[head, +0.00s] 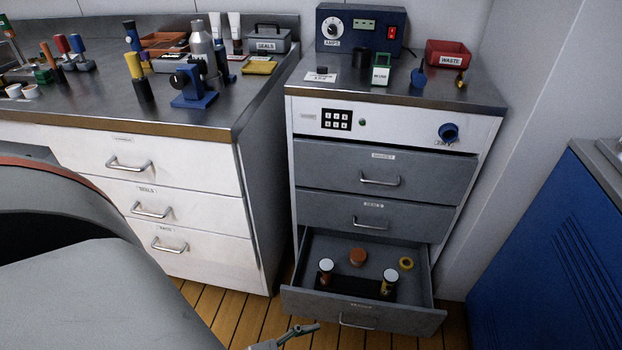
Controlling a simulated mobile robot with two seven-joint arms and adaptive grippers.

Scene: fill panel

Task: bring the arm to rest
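Part of a gripper, which I take to be my left (290,336), shows at the bottom edge, in front of the open bottom drawer (434,316). Only a thin piece of it is in view, so I cannot tell whether it is open or shut. A large grey link of my arm fills the lower left. My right gripper is not in view. The open drawer holds two white-topped jars in a dark holder (355,287), an orange-brown round piece (358,257) and a yellow ring (406,263).
The drawer juts out over the wooden floor (232,318). A white drawer cabinet (160,190) with a loaded steel top stands left. A control box (360,28) and a red waste bin (447,53) sit on the right counter. A blue cabinet (550,255) stands far right.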

